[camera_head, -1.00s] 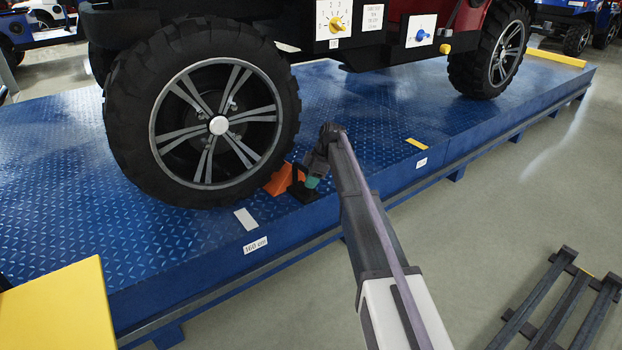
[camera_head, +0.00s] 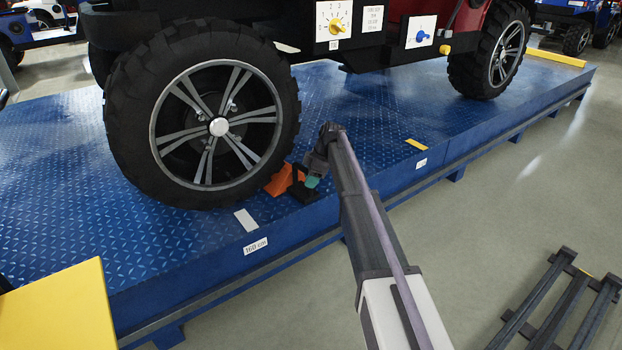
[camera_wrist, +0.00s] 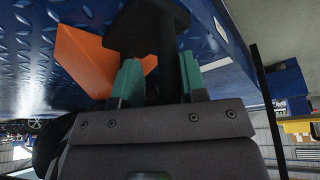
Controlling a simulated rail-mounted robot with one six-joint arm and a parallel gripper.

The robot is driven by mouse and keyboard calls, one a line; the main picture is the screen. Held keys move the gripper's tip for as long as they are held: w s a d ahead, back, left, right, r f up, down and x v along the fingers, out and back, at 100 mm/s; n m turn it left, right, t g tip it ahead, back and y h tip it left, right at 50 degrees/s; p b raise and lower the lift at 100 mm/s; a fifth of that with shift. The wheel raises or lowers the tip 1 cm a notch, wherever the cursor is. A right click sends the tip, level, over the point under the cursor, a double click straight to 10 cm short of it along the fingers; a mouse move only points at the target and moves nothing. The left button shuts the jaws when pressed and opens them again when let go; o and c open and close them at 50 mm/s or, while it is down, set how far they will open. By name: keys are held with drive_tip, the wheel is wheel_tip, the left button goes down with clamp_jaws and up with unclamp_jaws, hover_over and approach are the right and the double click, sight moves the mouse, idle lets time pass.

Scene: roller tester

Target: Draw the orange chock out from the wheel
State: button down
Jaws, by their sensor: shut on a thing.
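The orange chock (camera_head: 279,181) sits on the blue tread-plate deck, low at the right side of the large black wheel (camera_head: 219,127). It appears close against the tyre; I cannot tell whether they touch. The chock also shows in the wrist view (camera_wrist: 88,62), with a black handle (camera_wrist: 167,55) on its near side. My gripper (camera_head: 313,182) is at the handle, and its teal fingers (camera_wrist: 160,80) are shut on it from both sides. Part of the chock is hidden behind the fingers and handle.
The blue deck (camera_head: 365,110) runs on to the right, towards a second wheel (camera_head: 495,55). The vehicle's panel with dials (camera_head: 336,25) hangs above. A yellow block (camera_head: 60,310) is at the lower left, and a dark slatted rack (camera_head: 560,300) at the lower right.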

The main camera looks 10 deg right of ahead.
drive_tip(key=s+d, duration=0.5)
drive_tip(key=s, duration=0.7)
drive_tip(key=shift+s+d+r, duration=0.15)
drive_tip(key=shift+d+r, duration=0.1)
drive_tip(key=shift+d, duration=0.05)
idle(0.5)
wheel_tip(320, 180, up, 7)
drive_tip(key=s+d+p, duration=0.1)
drive_tip(key=s+p, duration=0.1)
drive_tip(key=p, duration=0.5)
drive_tip(key=shift+s, duration=0.4)
drive_tip(key=shift+d, duration=0.1)
